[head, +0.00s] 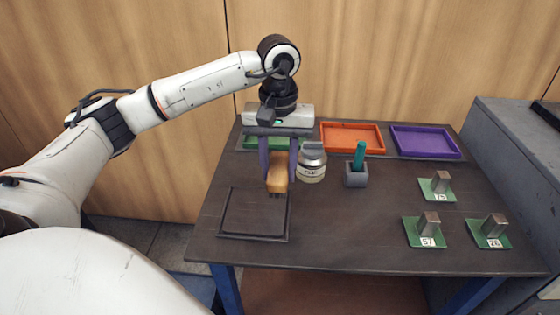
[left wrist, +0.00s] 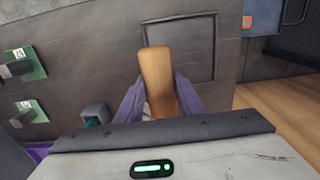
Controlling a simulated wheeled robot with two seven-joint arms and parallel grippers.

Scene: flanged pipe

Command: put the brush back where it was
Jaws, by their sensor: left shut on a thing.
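The brush has a tan wooden body (head: 278,180) with dark bristles below it. My left gripper (head: 279,168) is shut on it, with one purple finger on each side, and points down. The brush seems held above the table, beside the far right corner of a dark square framed mat (head: 252,214). In the left wrist view the wooden body (left wrist: 158,75) stands between the fingers, and the framed mat (left wrist: 205,50) shows behind it. The bristles are hidden there. My right gripper is not in view.
A labelled jar with a grey lid (head: 312,164) stands close right of the brush. A grey holder (head: 356,180) has a teal thing in it. Green, orange (head: 352,150) and purple (head: 425,155) trays line the back. Metal blocks on green plates (head: 424,240) stand right. The front middle is clear.

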